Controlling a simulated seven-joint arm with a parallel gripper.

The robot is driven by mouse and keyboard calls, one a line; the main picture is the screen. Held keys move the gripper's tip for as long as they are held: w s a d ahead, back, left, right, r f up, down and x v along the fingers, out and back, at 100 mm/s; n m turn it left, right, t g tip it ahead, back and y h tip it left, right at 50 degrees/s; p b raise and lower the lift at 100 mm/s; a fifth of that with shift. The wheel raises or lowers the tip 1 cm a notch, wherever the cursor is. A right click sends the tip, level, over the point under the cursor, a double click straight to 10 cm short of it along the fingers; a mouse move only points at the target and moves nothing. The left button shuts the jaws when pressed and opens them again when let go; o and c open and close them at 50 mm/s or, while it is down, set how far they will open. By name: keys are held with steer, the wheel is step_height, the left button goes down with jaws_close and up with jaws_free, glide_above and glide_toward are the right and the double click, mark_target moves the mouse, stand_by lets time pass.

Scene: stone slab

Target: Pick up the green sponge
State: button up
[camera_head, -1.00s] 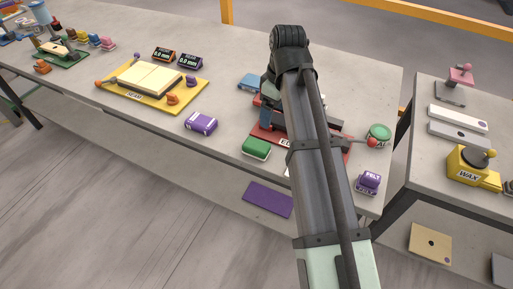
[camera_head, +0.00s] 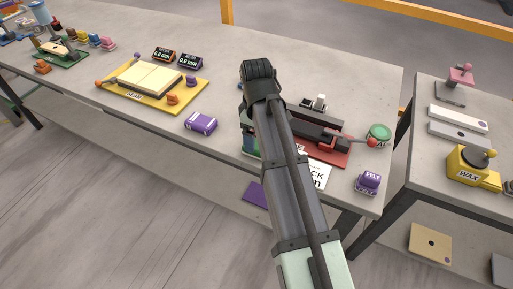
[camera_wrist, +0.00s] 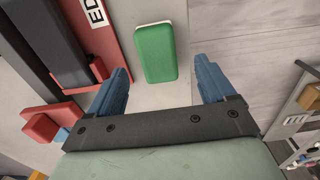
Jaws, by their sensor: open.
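The green sponge (camera_wrist: 155,52) lies flat on the pale slab, seen from above in the wrist view. My gripper (camera_wrist: 160,66) is open, with its two blue fingers apart, one toward each side of the sponge in the picture. The sponge shows in the gap between the fingers and beyond their tips, with visible space on both sides. The fingers do not appear to touch it; their height above it is hard to judge. In the head view my arm hides nearly all of the sponge and the gripper.
A red base (camera_head: 337,153) with a dark clamp-like fixture stands right of my arm; in the wrist view this red base (camera_wrist: 111,45) lies left of the sponge. A purple block (camera_head: 201,122) sits to the left, a FELT block (camera_head: 368,182) to the right. The slab's front edge is close.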

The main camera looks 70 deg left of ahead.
mark_target(256, 144)
steer(key=shift+a+f, duration=0.15)
steer(key=shift+f, duration=2.65)
steer(key=shift+w, duration=0.1)
steer(key=shift+c, duration=0.5)
steer(key=c, duration=0.9)
steer(key=shift+c, duration=0.2)
steer(key=shift+r, duration=5.05)
